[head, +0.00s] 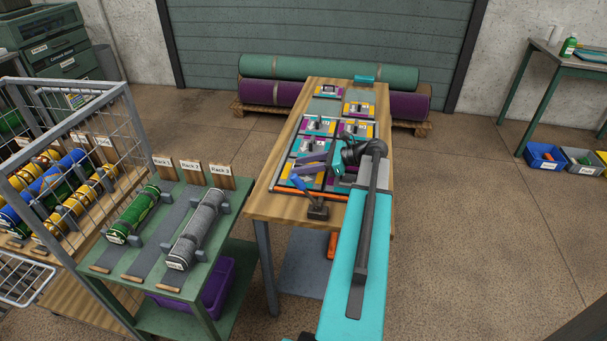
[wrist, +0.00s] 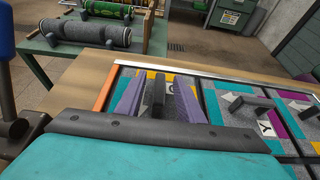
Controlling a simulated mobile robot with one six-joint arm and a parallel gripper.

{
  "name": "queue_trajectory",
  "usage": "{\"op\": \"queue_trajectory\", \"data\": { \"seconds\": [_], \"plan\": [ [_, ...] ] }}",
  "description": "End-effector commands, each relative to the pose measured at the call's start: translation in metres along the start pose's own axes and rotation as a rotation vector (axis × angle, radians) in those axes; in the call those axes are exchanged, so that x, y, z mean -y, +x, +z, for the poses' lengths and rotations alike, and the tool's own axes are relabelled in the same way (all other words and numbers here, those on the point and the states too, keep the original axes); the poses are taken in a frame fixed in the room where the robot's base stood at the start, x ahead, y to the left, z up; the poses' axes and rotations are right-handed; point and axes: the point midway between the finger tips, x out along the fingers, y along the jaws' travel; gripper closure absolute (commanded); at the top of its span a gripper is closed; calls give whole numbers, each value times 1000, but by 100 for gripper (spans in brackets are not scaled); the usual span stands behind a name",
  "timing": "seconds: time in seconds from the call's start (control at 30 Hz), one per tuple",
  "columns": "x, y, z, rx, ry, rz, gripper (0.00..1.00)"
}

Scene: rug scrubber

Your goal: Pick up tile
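Several patterned tiles in purple, teal, yellow and grey, each with a dark raised handle, lie on the wooden table. One tile (head: 358,109) shows at the far right of the group in the head view. My gripper (head: 312,168) is low over the near-left part of the group. In the wrist view its two purple fingers (wrist: 157,101) stand apart on either side of a tile's dark handle (wrist: 158,88), with gaps showing. My wrist hides part of that tile. A neighbouring tile with a handle (wrist: 249,103) lies to the right.
An orange strip (head: 345,196) edges the near side of the tiles. A blue-handled tool (head: 299,183) and a black block (head: 318,210) stand at the near-left. The green rack table (head: 165,283) holds rolls at left. Rolled rugs (head: 300,69) lie behind the table.

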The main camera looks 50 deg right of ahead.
Motion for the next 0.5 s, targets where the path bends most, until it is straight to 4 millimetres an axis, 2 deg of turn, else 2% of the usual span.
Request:
{"op": "queue_trajectory", "data": {
  "seconds": [0.43,0.5],
  "plan": [
    [0,0,0,0,0,0,66],
    [0,0,0,0,0,0,77]
  ]
}}
